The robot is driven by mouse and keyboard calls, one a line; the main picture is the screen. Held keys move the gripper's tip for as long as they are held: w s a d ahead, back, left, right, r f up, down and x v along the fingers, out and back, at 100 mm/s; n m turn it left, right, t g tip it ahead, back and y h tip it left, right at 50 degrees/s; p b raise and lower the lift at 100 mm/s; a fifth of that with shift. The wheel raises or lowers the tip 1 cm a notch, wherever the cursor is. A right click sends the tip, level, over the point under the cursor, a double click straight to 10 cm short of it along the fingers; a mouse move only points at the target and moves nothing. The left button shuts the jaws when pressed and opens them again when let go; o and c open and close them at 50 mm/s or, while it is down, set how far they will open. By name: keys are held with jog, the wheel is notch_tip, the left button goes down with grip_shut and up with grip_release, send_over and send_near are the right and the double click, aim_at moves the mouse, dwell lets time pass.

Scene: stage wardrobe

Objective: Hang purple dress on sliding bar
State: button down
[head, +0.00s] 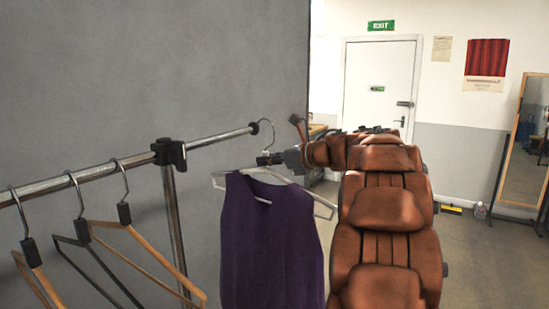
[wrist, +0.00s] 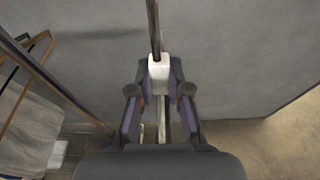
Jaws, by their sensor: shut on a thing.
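The purple dress (head: 270,240) hangs upright on a pale clear hanger (head: 222,180) at the centre of the head view. My gripper (head: 268,159) is shut on the hanger's neck, just below its metal hook (head: 272,128). In the wrist view the white neck block (wrist: 158,68) sits between the fingertips (wrist: 158,82). The sliding bar (head: 215,138) reaches right from a black clamp (head: 169,152), and its free end lies at the hook. I cannot tell whether the hook is over the bar or just beside it.
Several empty hangers (head: 124,212) hang on the rail (head: 92,173) left of the clamp. A rack post (head: 174,215) stands below it. A grey wall (head: 150,70) is behind. Open floor (head: 480,250) lies right, with a mirror (head: 523,150) at the edge.

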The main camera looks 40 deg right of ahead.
aim_at(243, 171)
jog(key=shift+w+a+r+p, duration=0.15)
jog(key=shift+w+a+p, duration=0.15)
jog(key=shift+w, duration=0.45)
jog(key=shift+b, duration=0.55)
jog(key=shift+w+a+b, duration=0.15)
jog(key=shift+w, duration=0.4)
jog(key=shift+w+a+b, duration=0.15)
jog(key=shift+w, duration=0.4)
jog(key=shift+w+a+b, duration=0.1)
jog(key=shift+w+a, duration=0.2)
jog(key=shift+w, duration=0.45)
jog(key=shift+w+a+b, duration=0.1)
jog(key=shift+w+a, duration=0.15)
jog(key=shift+w, duration=0.5)
jog(key=shift+w+a+b, duration=0.1)
jog(key=shift+w+a, duration=0.2)
jog(key=shift+w, duration=0.45)
jog(key=shift+w, duration=0.15)
jog(key=shift+f+b, duration=1.7)
jog(key=shift+b, duration=0.45)
